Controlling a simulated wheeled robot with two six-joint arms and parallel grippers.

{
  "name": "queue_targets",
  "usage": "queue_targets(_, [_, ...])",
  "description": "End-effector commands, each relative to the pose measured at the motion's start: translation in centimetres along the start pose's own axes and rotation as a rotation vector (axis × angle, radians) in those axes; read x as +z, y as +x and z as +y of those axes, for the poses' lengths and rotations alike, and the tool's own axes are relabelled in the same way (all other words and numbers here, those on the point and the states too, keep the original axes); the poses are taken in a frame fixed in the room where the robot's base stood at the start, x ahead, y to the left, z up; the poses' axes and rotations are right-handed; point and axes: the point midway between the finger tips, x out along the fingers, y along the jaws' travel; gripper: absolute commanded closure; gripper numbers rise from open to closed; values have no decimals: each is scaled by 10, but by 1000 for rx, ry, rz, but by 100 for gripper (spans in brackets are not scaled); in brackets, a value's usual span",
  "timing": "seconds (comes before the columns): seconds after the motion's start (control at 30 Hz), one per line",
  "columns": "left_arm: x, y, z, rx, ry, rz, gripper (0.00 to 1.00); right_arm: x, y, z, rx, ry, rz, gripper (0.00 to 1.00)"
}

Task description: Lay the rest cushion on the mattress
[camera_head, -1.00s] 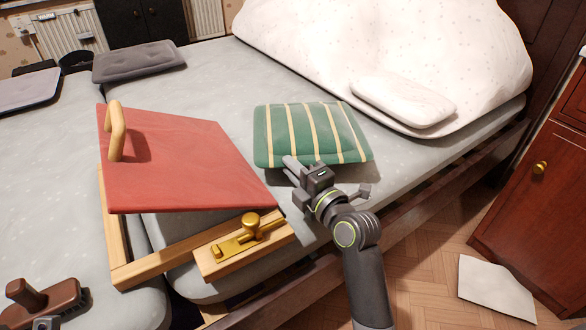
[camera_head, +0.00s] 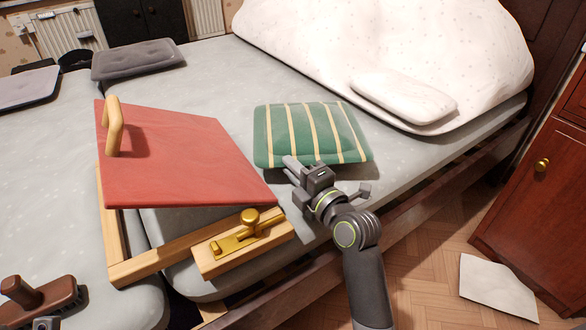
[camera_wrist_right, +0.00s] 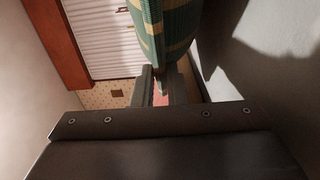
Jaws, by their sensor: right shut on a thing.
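The cushion (camera_head: 312,134) is green with cream stripes and lies roughly flat over the grey mattress (camera_head: 225,75). My right gripper (camera_head: 291,165) is shut on its near edge. In the right wrist view the cushion (camera_wrist_right: 165,35) shows edge-on between the fingers (camera_wrist_right: 160,88), beside the pale mattress surface. A shadow shows at its near right edge; I cannot tell whether its underside touches the mattress. A small grey part at the lower left corner may be my left gripper (camera_head: 46,323); its jaws cannot be made out.
A red board (camera_head: 180,160) with a wooden handle stands left of the cushion, above a wooden frame with a brass latch (camera_head: 240,238). A white duvet (camera_head: 400,50) and a white pillow (camera_head: 405,100) lie behind. A brown brush (camera_head: 40,300) is at lower left.

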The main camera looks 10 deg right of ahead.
Motion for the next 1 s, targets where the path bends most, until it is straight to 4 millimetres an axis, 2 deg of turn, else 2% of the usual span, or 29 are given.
queue_targets(0.8, [0,-3,0,0,0,-1,50,0,0,-2,2,-1,0,100])
queue_targets(0.83, [0,-3,0,0,0,-1,50,0,0,-2,2,-1,0,84])
queue_targets(1.0, [0,-3,0,0,0,-1,50,0,0,-2,1,-1,0,62])
